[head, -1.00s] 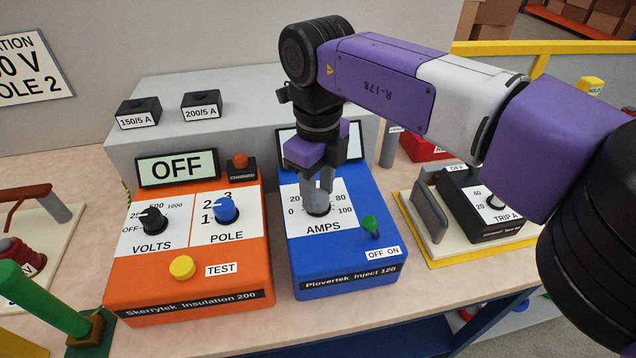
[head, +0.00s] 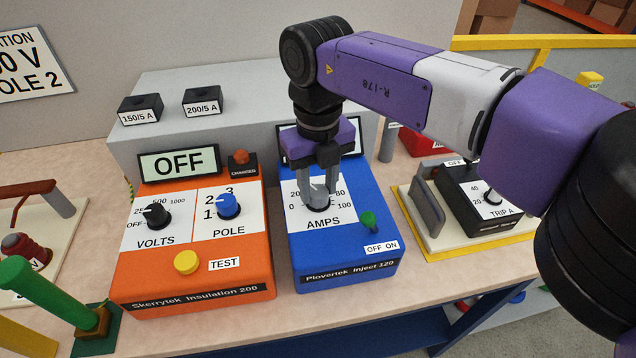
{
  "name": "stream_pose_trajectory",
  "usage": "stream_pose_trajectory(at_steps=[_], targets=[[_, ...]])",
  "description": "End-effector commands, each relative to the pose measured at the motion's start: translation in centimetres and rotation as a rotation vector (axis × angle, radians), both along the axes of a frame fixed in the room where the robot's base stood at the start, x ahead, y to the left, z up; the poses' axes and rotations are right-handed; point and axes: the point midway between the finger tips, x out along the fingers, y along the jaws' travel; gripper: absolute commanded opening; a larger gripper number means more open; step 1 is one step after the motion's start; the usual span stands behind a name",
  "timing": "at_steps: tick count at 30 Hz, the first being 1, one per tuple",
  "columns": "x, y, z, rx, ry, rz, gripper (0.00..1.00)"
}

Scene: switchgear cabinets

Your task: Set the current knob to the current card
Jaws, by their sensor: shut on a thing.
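The current knob (head: 318,208), black, sits on the white AMPS dial (head: 340,196) of the blue Plovertek Inject 120 box (head: 342,250). The dial reads 0 to 100, with 20, 80 and 100 legible. My gripper (head: 317,196) points down from above and is shut on the knob. The fingers cover most of the knob, so its pointer cannot be read. The box's display (head: 287,143) is mostly hidden behind my gripper. A green toggle (head: 368,221) stands by the OFF ON label. I cannot make out a current card; a wall sign (head: 35,65) is cut off at the left edge.
An orange Skerrytek tester (head: 195,285) with VOLTS and POLE knobs, its display reading OFF, stands close on the left. A trip unit (head: 480,205) on a yellow-edged base is to the right. Blocks labelled 150/5 A (head: 140,107) and 200/5 A (head: 202,101) sit behind.

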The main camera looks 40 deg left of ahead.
Motion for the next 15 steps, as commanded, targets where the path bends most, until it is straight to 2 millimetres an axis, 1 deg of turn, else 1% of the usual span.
stream_pose_trajectory(at_steps=[8, 9, 12, 15], targets=[[0.08, 0.10, 0.17, 0.004, -0.003, 0.000, 0.00], [0.08, 0.10, 0.17, 0.004, -0.003, 0.000, 0.41], [0.07, 0.08, 0.14, 0.004, -0.002, 0.000, 0.59], [0.05, 0.05, 0.10, 0.003, -0.001, 0.001, 0.59]])
